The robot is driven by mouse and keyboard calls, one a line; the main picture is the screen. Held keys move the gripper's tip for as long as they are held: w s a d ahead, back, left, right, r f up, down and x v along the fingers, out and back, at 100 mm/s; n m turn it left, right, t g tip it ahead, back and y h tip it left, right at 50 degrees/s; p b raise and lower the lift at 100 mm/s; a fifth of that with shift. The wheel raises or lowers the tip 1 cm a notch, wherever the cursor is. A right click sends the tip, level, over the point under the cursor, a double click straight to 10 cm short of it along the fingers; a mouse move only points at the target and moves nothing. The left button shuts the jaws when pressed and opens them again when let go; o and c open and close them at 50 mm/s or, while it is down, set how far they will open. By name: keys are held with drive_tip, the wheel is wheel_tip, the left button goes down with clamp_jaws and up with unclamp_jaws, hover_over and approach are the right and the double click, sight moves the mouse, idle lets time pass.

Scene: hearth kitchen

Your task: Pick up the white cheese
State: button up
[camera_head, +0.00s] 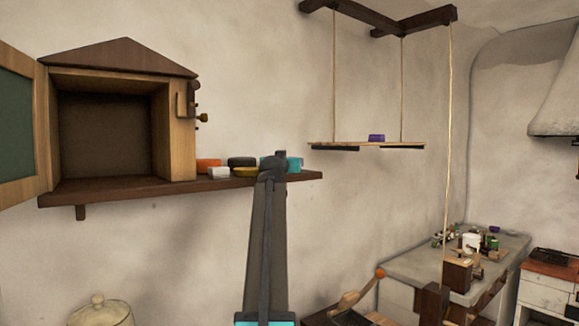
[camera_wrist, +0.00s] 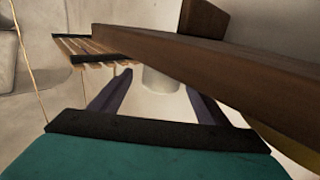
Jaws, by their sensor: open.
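The white cheese (camera_head: 219,172) is a small pale block at the front of the brown wall shelf (camera_head: 120,192), right of the open wooden cabinet. My arm rises in front of the shelf's right part, and a teal part by its top is likely my gripper's body; the fingers are not clear in the head view. In the wrist view my gripper (camera_wrist: 159,79) shows two dark fingers apart, with nothing held. It is to the right of the white cheese.
An orange block (camera_head: 208,164), a dark block (camera_head: 241,161) and a yellow block (camera_head: 245,172) crowd the white cheese. The cabinet (camera_head: 176,140) stands close on its left. A hanging shelf (camera_head: 350,145) with a purple block (camera_head: 376,138) is to the right. A brown beam (camera_wrist: 220,65) crosses the wrist view.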

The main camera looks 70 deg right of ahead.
drive_tip(key=c, duration=1.2)
drive_tip(key=shift+r, duration=0.15)
drive_tip(key=shift+c, duration=0.2)
drive_tip(key=shift+r+b, duration=1)
drive_tip(key=shift+r, duration=0.55)
drive_tip(key=s+a+r+b, duration=0.1)
drive_tip(key=a+b, duration=0.1)
drive_tip(key=a, duration=0.6)
drive_tip(key=s+a+b, duration=0.2)
drive_tip(key=a+b, duration=0.1)
drive_tip(key=a, duration=0.4)
drive_tip(key=shift+s+a+r, duration=0.25)
drive_tip(key=shift+a+r, duration=0.1)
